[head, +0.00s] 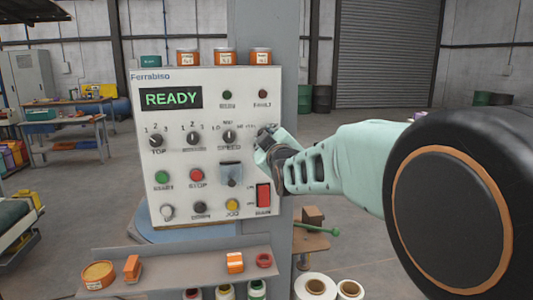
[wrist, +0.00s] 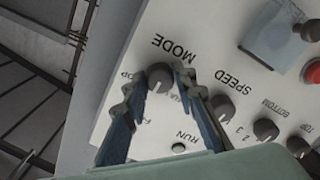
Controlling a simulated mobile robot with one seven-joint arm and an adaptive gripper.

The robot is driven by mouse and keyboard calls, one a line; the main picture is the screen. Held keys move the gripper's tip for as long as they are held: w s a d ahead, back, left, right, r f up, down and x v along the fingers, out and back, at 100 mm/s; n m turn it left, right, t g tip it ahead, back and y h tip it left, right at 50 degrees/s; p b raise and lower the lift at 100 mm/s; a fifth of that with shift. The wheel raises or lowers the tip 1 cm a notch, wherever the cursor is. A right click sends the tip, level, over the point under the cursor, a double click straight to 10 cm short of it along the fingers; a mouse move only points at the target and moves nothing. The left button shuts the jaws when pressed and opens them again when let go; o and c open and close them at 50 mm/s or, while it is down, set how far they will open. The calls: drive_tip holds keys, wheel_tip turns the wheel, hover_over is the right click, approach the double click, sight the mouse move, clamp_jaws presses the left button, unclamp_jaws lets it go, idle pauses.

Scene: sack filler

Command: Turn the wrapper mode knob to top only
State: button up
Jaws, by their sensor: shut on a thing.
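The mode knob (wrist: 160,77) is a grey round knob under the word MODE on the pale control panel (head: 212,110). My gripper (wrist: 158,84) has one finger on each side of this knob and is shut on it. In the head view my gripper (head: 265,141) reaches the panel's right side from the right and hides most of the mode knob and its labels. In the wrist view the panel is upside down, and the fingers partly cover the labels around the knob. I cannot tell which setting the knob points to.
The speed knob (wrist: 223,107) is close beside one finger. A round RUN lamp (wrist: 178,148) sits between the fingers, and a red main switch (head: 264,195) is below my gripper. A shelf (head: 180,268) with small items juts out under the panel. The display (head: 171,98) reads READY.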

sight(263, 98)
drive_tip(key=shift+m+b, duration=4.05)
drive_tip(key=shift+m, duration=0.15)
drive_tip(key=o, duration=1.2)
drive_tip(key=shift+c, duration=0.2)
wheel_tip(263, 98, up, 9)
drive_tip(key=shift+f, duration=0.1)
drive_tip(key=shift+r, duration=0.6)
